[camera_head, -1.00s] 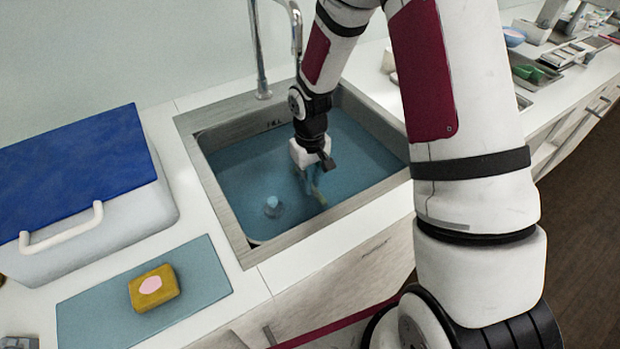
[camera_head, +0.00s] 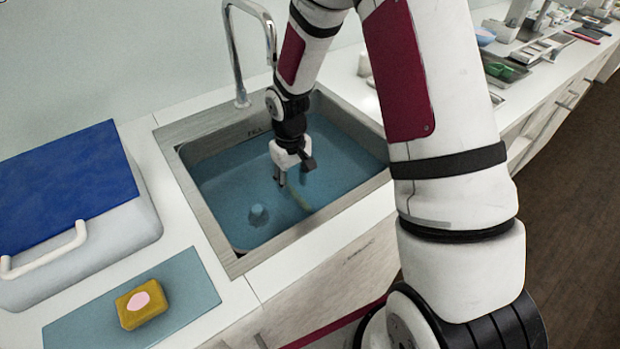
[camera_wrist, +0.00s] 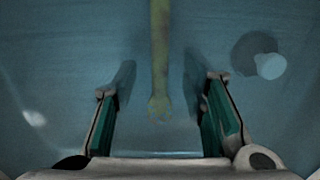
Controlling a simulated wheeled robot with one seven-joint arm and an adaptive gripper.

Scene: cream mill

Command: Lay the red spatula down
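My gripper (camera_head: 281,183) is over the sink basin, pointing down. In the wrist view its two fingers (camera_wrist: 162,118) with green pads stand wide apart with nothing between them touching. A slim yellowish stick (camera_head: 298,197), perhaps a utensil handle, lies in the sink just beside the fingertips. In the wrist view the yellowish stick (camera_wrist: 159,50) runs from the top edge to a rounded end between the fingers, apart from both. I cannot make out a red spatula for certain in either view.
The steel sink (camera_head: 213,225) holds a bluish bottom with a small round drain piece (camera_head: 258,215). A tap (camera_head: 238,60) stands behind it. A blue-lidded cooler (camera_head: 70,190) and a yellow sponge (camera_head: 141,303) on a blue mat (camera_head: 185,290) are left. Trays (camera_head: 541,48) stand far right.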

